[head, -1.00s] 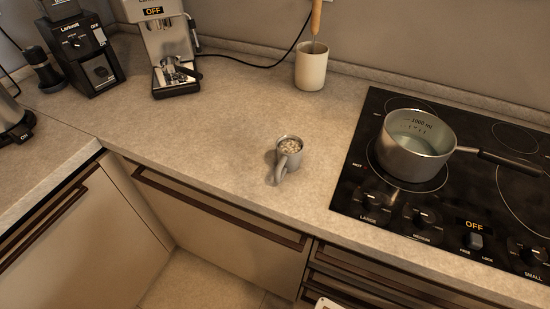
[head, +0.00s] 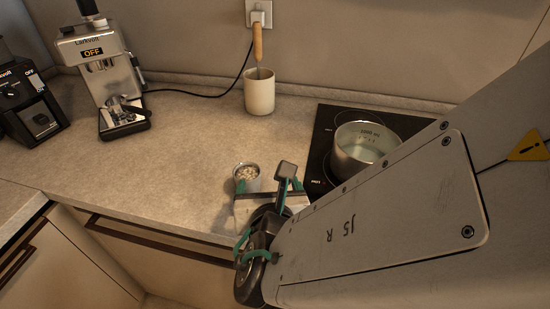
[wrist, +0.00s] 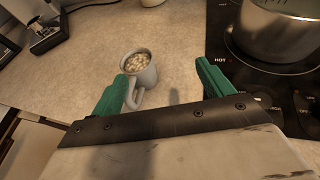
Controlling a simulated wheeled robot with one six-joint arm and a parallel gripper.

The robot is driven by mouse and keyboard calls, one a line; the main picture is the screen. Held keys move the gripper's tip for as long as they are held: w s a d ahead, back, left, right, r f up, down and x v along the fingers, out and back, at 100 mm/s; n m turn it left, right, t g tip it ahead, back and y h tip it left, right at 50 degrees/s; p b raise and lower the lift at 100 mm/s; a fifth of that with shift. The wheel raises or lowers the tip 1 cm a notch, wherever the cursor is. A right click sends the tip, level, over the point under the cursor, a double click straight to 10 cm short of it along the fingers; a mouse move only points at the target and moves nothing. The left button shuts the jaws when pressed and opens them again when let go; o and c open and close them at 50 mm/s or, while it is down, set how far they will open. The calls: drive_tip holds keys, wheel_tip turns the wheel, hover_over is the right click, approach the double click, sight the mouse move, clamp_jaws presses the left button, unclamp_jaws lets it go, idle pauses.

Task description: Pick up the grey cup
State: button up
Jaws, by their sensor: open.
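The grey cup (head: 247,174) stands upright on the counter near its front edge, with pale, lumpy contents showing at its top. In the wrist view the grey cup (wrist: 142,72) is just beyond my left fingertip, with its handle toward me and partly behind that finger. My gripper (wrist: 168,78) is open, its two green fingers apart with bare counter between them. In the head view my gripper (head: 268,184) is close to the cup on its near right side. The cup's handle is hidden there by the gripper.
A cooktop (head: 322,150) with a metal pot (head: 352,160) is to the right, partly behind my arm. A cream holder (head: 260,95) with a wooden-handled tool stands at the back. An espresso machine (head: 108,75) is at the left. The counter left of the cup is clear.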

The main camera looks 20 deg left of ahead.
sight(247, 169)
drive_tip(key=shift+s+a+f+n+g+y, duration=0.2)
drive_tip(key=shift+s+a+f+n, duration=0.15)
drive_tip(key=shift+s+a+n, duration=0.25)
drive_tip(key=shift+s+a+f+n+g+y, duration=0.1)
drive_tip(key=shift+s+a+f+n+y, duration=0.2)
drive_tip(key=shift+a, duration=0.35)
drive_tip(key=x, duration=0.7)
drive_tip(key=shift+a+r, duration=0.1)
drive_tip(key=shift+a, duration=0.15)
drive_tip(key=c, duration=1.1)
drive_tip(key=shift+c, duration=0.2)
drive_tip(key=shift+r, duration=0.15)
